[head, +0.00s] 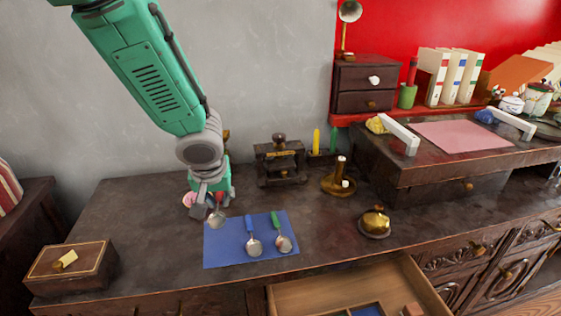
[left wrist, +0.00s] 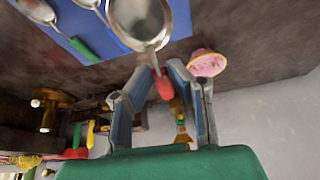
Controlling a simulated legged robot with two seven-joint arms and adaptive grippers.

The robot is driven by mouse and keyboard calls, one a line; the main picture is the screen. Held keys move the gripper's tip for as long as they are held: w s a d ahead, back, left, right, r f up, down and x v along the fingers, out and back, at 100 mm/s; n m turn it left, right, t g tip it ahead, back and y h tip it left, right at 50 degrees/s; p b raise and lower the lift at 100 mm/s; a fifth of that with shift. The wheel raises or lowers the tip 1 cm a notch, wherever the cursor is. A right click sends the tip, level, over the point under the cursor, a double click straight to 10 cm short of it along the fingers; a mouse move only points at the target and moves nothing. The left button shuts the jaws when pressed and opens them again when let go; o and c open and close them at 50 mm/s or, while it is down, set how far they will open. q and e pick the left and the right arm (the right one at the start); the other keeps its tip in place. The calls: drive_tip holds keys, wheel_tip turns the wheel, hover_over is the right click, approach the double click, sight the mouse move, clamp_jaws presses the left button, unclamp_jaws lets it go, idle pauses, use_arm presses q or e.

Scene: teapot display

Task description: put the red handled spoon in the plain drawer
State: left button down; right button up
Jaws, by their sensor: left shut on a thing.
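My left gripper (head: 210,200) is shut on the red handled spoon (head: 217,220) above the left edge of the blue mat (head: 225,253). In the left wrist view the fingers (left wrist: 163,88) close around the spoon's red handle, and its metal bowl (left wrist: 136,18) points away from the fingers over the mat. A drawer (head: 310,292) with a pale wooden inside stands open at the bottom of the head view; its front face is not shown. I cannot tell whether it is the plain drawer. My right gripper is out of view.
A blue spoon (head: 253,240) and a green spoon (head: 281,236) lie on the mat. A brass bell (head: 375,222) stands right of it, a wooden box (head: 70,268) at far left. A pink-topped item (left wrist: 207,64) is near the gripper. Carved drawers (head: 450,255) are at right.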

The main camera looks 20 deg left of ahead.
use_arm(q)
drive_tip(key=s+d+m+h+p, duration=0.1)
drive_tip(key=s+d+m+h, duration=0.1)
drive_tip(key=s+d+m, duration=0.3)
drive_tip(key=s+d, duration=0.2)
drive_tip(key=d, duration=0.1)
drive_tip(key=shift+f, duration=0.4)
drive_tip(key=shift+a, duration=0.15)
